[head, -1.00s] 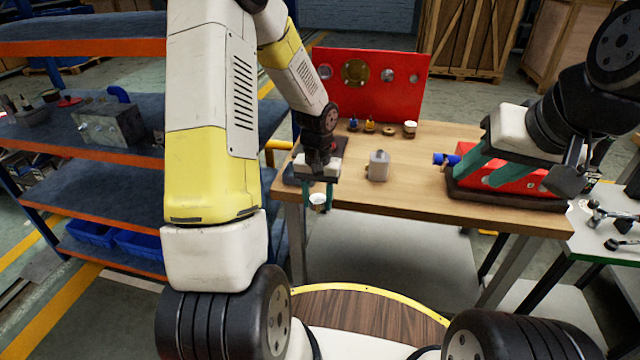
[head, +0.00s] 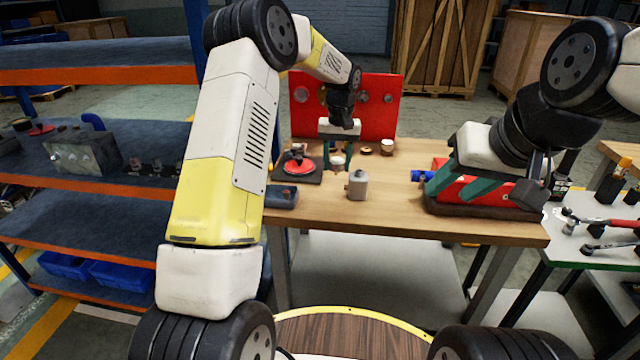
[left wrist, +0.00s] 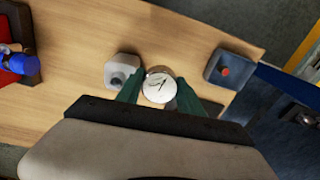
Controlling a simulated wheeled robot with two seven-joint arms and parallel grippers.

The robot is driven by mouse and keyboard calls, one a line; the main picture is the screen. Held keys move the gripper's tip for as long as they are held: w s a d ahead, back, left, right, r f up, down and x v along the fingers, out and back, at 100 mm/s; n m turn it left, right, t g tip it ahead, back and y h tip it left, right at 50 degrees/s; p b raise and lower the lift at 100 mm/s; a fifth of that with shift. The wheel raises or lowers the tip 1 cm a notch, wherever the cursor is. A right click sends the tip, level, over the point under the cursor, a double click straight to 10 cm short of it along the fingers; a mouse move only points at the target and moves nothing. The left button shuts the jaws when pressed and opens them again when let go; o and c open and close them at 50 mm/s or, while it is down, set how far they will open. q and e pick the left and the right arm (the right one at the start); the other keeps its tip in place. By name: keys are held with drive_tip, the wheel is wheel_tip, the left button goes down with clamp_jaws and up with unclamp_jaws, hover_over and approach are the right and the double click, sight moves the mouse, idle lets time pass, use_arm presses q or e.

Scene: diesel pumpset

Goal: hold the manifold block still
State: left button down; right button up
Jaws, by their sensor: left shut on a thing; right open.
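The red manifold block (head: 447,189) lies on a dark mat (head: 487,211) at the right of the bench, with a blue fitting on its left end. My right gripper (head: 456,186) is over it, its green fingers open and apart across the block; whether they touch it I cannot tell. The block and its blue fitting (left wrist: 27,68) also show at the left edge of the left wrist view. My left gripper (head: 337,154) is shut on a round white-faced gauge (left wrist: 159,88), held above the bench in front of the red panel.
A red panel (head: 375,92) with round fittings stands behind. The bench's front middle is clear.

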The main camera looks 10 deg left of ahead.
use_arm(q)
drive_tip(key=w+d+r, duration=0.3)
drive_tip(key=d+r, duration=0.3)
drive_tip(key=r, duration=0.1)
drive_tip(key=shift+w+d, duration=0.35)
drive_tip(key=shift+d, duration=0.05)
drive_tip(key=shift+f, duration=0.1)
drive_tip(key=shift+f, duration=1.2)
